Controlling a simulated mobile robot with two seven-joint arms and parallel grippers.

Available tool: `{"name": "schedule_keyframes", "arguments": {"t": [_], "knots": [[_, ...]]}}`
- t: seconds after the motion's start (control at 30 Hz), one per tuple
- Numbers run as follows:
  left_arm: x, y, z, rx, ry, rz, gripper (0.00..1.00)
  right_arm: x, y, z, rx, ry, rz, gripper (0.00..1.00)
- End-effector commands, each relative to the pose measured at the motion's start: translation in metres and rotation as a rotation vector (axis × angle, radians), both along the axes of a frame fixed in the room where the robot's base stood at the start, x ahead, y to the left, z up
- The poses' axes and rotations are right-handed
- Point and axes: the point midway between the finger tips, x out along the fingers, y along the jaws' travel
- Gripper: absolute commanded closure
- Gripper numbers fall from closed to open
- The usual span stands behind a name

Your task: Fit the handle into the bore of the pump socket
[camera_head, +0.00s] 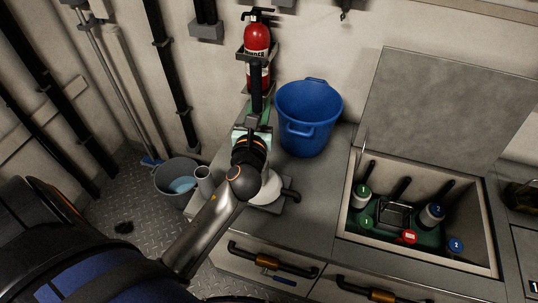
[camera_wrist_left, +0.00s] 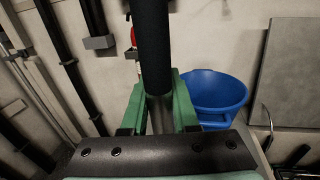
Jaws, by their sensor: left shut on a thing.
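The handle (camera_head: 256,88) has a long dark grip and, in the wrist view, a bare metal shaft (camera_wrist_left: 160,112) below the dark grip (camera_wrist_left: 154,45). My left gripper (camera_head: 257,118) is shut on it; its green fingers in the wrist view (camera_wrist_left: 160,100) clasp the shaft. The handle stands roughly upright above the counter. A white rounded body with a dark side pipe (camera_head: 268,190) sits on the counter below, partly behind my wrist, and a short grey cylinder (camera_head: 203,179) stands beside it. I cannot tell which is the pump socket; no bore shows clearly. My right gripper is not visible.
A blue bucket (camera_head: 308,118) stands right of the handle. A red fire extinguisher (camera_head: 257,40) hangs on the wall behind. An open chiller well (camera_head: 343,205) with bottles and a raised lid (camera_head: 445,105) is at right. A grey bucket (camera_head: 172,190) stands on the floor.

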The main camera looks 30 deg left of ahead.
Motion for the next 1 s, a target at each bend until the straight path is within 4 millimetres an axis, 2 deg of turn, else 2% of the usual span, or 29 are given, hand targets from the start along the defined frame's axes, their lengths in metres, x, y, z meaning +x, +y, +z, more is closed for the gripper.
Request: {"name": "schedule_keyframes", "arguments": {"t": [0.03, 0.27, 0.5, 0.8, 0.97, 1.0], "knots": [[0.0, 0.0, -0.015, -0.001, 0.003, 0.001, 1.0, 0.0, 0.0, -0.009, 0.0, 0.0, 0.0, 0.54], [0.0, 0.0, -0.038, -0.002, 0.0, 0.0, 1.0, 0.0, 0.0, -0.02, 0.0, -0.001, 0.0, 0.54], [0.0, 0.0, -0.077, 0.0, 0.001, 0.0, 1.0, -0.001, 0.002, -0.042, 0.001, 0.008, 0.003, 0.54], [0.0, 0.0, -0.079, 0.0, -0.001, -0.001, 1.0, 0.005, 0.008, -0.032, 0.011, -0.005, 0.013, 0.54], [0.0, 0.0, -0.083, 0.0, 0.0, -0.001, 1.0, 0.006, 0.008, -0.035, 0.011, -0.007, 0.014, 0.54], [0.0, 0.0, -0.084, -0.001, 0.002, 0.0, 0.7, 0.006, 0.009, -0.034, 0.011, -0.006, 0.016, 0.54]]}}
